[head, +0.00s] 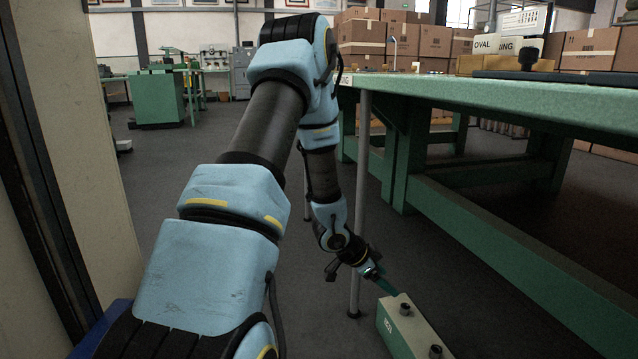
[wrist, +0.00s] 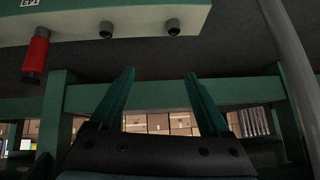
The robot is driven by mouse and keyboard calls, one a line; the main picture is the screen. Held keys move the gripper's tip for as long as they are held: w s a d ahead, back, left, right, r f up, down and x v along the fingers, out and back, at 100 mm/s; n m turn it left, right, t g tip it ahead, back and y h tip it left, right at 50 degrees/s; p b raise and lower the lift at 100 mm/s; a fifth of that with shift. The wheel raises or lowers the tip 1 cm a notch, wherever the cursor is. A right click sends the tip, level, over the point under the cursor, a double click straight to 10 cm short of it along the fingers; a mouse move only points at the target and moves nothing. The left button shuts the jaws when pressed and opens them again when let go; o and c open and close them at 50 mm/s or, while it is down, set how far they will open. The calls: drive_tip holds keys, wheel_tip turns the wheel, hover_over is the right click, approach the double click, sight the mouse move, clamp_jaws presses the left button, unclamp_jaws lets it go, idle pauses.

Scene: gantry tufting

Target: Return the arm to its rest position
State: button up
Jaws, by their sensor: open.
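My light-blue arm reaches forward and bends down beside the green table, with my gripper (head: 378,277) low beside a thin grey post. In the wrist view my gripper (wrist: 160,95) shows two green fingers set well apart, with nothing between them. A pale green box (head: 408,325) with dark round knobs lies just beyond the gripper in the head view. Its underside or side also shows across the top of the wrist view (wrist: 90,22). The head view does not show clearly whether the fingertips touch this box.
The green table (head: 500,95) with its thick lower beam (head: 500,245) fills the right side. The grey post (head: 361,200) stands close to my forearm. A red cylinder (wrist: 36,55) hangs at the left of the wrist view. Cardboard boxes (head: 362,38) stand behind. Open floor (head: 165,165) lies left.

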drive_tip(key=s+a+r+n+t+y+p, duration=0.15)
drive_tip(key=a+r+n+y+p, duration=0.4)
drive_tip(key=a+r, duration=1.05)
drive_tip(key=s+a+r+n+g+y+p, duration=0.1)
drive_tip(key=s+a+r+n, duration=0.35)
drive_tip(key=s, duration=0.25)
drive_tip(key=s+a+r+n+g+y+p, duration=0.1)
drive_tip(key=s+a+r+n+g+p, duration=0.15)
drive_tip(key=s+r+n, duration=0.3)
wheel_tip(320, 180, up, 36)
drive_tip(key=p, duration=3.6)
drive_tip(key=shift+s+a+m+t, duration=0.25)
drive_tip(key=shift+a+m+t, duration=0.05)
drive_tip(key=shift+m+t, duration=0.1)
